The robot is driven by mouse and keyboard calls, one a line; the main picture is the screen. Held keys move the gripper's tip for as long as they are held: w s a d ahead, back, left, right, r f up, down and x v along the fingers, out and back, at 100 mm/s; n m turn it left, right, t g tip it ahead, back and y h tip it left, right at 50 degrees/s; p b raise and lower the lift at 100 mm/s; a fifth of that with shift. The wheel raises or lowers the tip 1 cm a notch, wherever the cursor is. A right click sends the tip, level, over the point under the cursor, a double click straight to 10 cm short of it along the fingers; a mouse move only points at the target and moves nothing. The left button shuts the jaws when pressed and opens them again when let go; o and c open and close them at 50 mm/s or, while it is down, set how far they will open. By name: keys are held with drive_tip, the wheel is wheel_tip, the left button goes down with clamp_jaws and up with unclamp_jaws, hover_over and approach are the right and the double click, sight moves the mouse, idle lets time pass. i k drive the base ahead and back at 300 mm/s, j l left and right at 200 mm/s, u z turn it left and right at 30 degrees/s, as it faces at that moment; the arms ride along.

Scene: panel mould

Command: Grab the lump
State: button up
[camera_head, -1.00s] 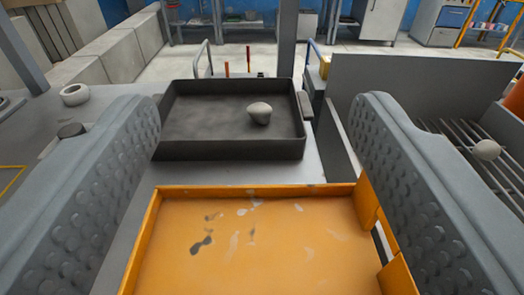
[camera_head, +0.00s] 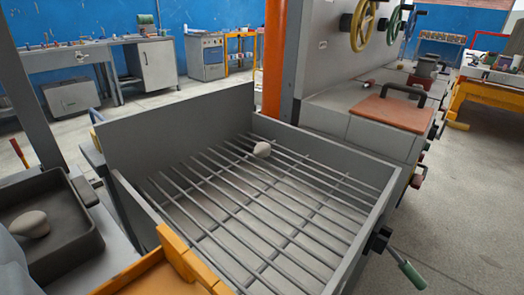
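Two pale lumps are in view. One rounded grey lump (camera_head: 29,224) lies in the dark tray (camera_head: 72,244) at the left edge. A second, smaller whitish lump (camera_head: 262,149) rests on the bars of the metal grate (camera_head: 250,205), toward its back. A grey piece at the lower left corner looks like part of my gripper (camera_head: 12,268), cut off by the frame. It is near the front of the dark tray and far from the lump on the grate. The other finger is not visible, so its opening cannot be seen.
Grey walls (camera_head: 170,130) surround the grate. An orange tray edge (camera_head: 185,258) shows at the bottom, and an orange post (camera_head: 274,65) stands behind the grate. A green-handled lever (camera_head: 412,275) sticks out at lower right. A machine with handwheels (camera_head: 364,25) stands at back right.

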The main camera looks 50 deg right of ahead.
sight(262, 150)
drive_tip(key=l+z, duration=0.2)
drive_tip(key=l, duration=0.25)
drive_tip(key=i+l+z, duration=0.2)
drive_tip(key=l, duration=0.25)
drive_tip(key=l+z, duration=0.2)
drive_tip(key=l, duration=0.2)
